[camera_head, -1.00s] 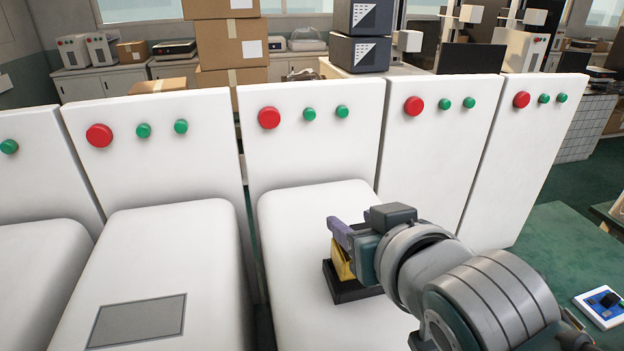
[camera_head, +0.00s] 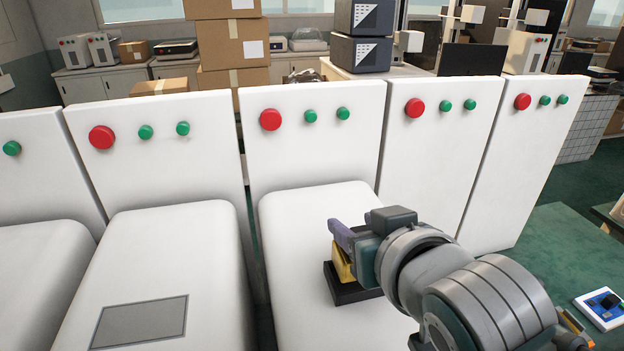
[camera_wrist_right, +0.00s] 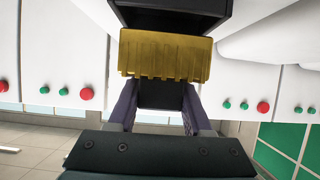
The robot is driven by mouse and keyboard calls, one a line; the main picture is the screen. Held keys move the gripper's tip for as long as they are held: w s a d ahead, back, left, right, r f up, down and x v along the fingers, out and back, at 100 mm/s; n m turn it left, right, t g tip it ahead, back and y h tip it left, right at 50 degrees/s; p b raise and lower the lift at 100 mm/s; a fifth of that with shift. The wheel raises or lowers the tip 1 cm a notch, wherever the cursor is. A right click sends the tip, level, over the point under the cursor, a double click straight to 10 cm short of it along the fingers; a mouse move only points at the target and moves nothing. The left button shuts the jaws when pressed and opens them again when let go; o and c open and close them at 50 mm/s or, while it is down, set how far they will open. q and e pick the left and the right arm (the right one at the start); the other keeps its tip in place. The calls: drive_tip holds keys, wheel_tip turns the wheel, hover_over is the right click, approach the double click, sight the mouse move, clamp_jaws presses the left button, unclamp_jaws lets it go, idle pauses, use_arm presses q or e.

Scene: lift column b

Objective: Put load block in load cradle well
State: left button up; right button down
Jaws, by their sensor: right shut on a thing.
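The load block is yellow (camera_head: 343,264) and shows under my right gripper in the head view. My right gripper (camera_head: 340,234) is shut on it. The load cradle is black (camera_head: 352,291) and sits on the white machine's top, directly below the block. In the right wrist view, the yellow block (camera_wrist_right: 165,56) spans across in front of the purple fingers, and the black cradle (camera_wrist_right: 172,8) is beyond it. The block's lower end meets the cradle in the picture; the well is hidden, so I cannot tell how deep the block sits. My left gripper is not in view.
Several white machines with red and green buttons stand in a row, their tall back panels (camera_head: 312,150) behind the cradle. The machine to the left has a grey inset plate (camera_head: 138,321) on its clear top.

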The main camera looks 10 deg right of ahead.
drive_tip(key=shift+r, duration=0.1)
drive_tip(key=shift+f+b, duration=1)
drive_tip(key=shift+f, duration=0.45)
drive_tip(key=shift+c, duration=2.4)
unclamp_jaws()
drive_tip(key=shift+o, duration=1.2)
drive_tip(key=shift+f, duration=0.15)
drive_tip(key=shift+s, duration=0.1)
drive_tip(key=v, duration=1)
